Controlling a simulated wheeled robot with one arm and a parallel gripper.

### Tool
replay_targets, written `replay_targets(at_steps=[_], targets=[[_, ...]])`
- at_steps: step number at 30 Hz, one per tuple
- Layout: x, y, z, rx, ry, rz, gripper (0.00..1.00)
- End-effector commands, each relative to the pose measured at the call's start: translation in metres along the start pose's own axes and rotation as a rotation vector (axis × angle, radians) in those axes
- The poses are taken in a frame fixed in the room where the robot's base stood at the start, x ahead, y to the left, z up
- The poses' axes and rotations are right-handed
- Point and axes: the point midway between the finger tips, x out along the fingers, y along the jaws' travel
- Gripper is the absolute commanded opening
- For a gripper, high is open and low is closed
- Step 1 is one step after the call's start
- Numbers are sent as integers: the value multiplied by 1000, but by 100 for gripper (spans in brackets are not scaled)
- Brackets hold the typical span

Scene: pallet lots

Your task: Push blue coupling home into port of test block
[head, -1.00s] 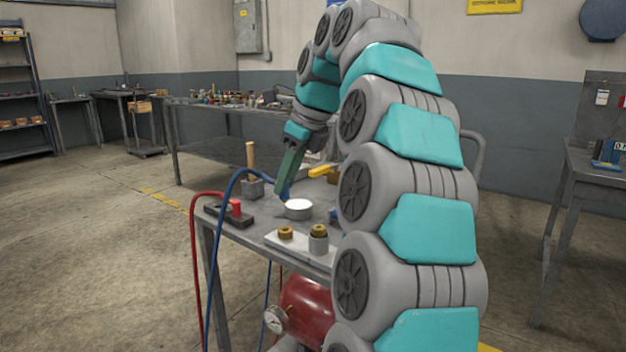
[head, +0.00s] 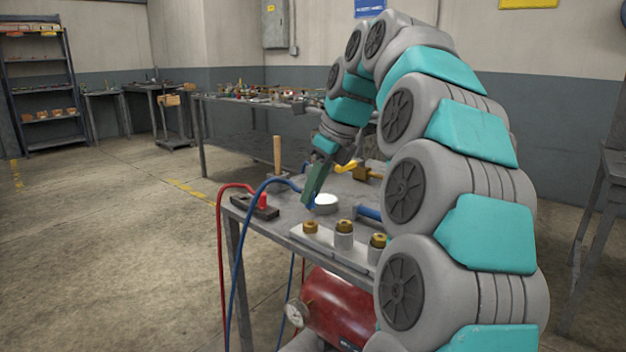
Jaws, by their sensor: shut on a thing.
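My gripper (head: 312,200) points down over the near table, its fingers shut on the blue coupling (head: 311,203), of which only a small blue part shows. The blue hose (head: 264,183) arches from the coupling to the left and hangs over the table's front edge. I cannot make out the free port.
A white-topped round part (head: 326,200) sits close by my gripper. Several brass fittings (head: 311,227) stand on a pale plate in front. A wooden handle (head: 277,155) rises behind the block, and a yellow-handled valve (head: 365,173) lies behind. A red tank (head: 335,305) is below.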

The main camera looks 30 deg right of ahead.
Motion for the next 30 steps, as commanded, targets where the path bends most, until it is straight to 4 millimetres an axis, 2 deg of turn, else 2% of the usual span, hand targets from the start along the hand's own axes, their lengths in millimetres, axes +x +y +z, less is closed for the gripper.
replay_targets(at_steps=[3, 9, 30], targets=[[13, 0, -5, 0, 0, 1, 0], [23, 1, -10, 0, 2, 3, 0], [24, 0, -10, 0, 1, 1, 0]])
